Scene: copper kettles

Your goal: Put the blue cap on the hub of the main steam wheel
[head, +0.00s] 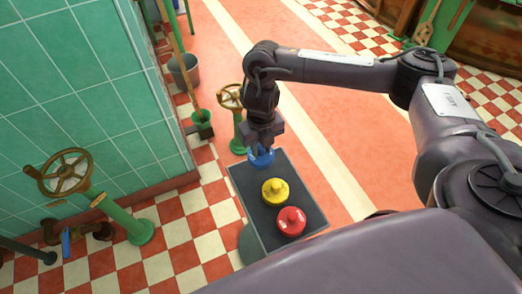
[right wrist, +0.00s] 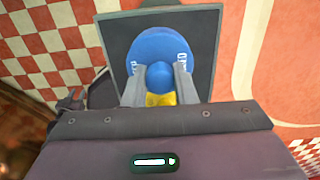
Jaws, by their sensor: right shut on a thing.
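The blue cap (head: 261,158) is at the far end of a dark stand, below my right gripper (head: 262,147). In the right wrist view my right gripper (right wrist: 158,82) is shut on the round knob of the blue cap (right wrist: 158,50). I cannot tell whether the cap touches the stand top. Two brass handwheels on green posts show in the head view: a larger one (head: 62,172) at the left and a smaller one (head: 231,97) behind the stand. I cannot tell which is the main steam wheel. My left gripper is not in view.
The dark stand (head: 308,190) also bears a yellow cap (head: 275,192) and a red cap (head: 291,221). A green tiled wall (head: 90,80) stands between the two wheels. A grey bucket (head: 184,72) and a broom are at the back. Checkered floor is clear left of the stand.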

